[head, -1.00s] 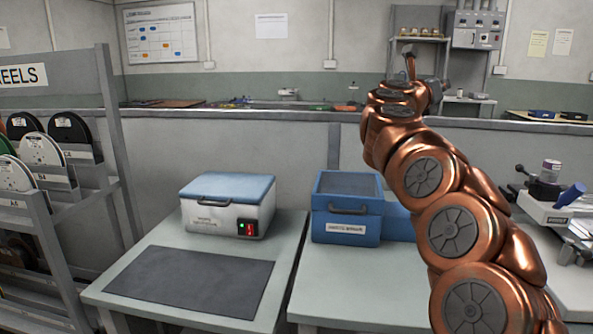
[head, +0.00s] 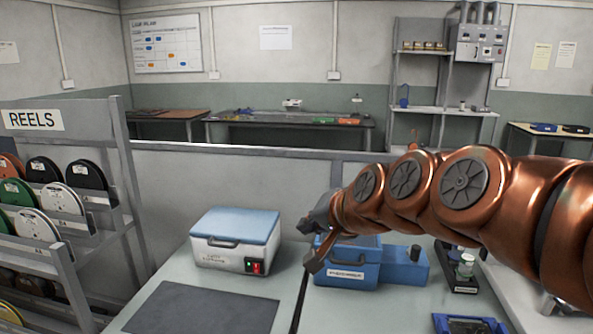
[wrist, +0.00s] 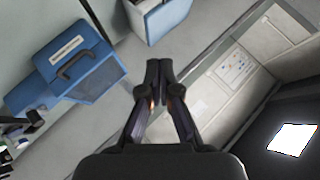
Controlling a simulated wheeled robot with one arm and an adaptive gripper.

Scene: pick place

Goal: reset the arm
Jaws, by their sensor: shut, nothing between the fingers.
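My copper arm reaches in from the right in the head view. My gripper (head: 312,262) is at its left end, in front of the left side of the blue box with a handle and label (head: 347,272). In the wrist view my gripper (wrist: 159,68) shows with its fingertips together and nothing between them. That blue box (wrist: 75,62) lies to the left of the fingers there, apart from them in the picture.
A white case with a blue lid (head: 236,240) stands left of the blue box, behind a dark mat (head: 202,308). A reel rack (head: 62,190) stands at the left. A low partition (head: 220,175) runs behind the tables. Small equipment (head: 462,268) sits at the right.

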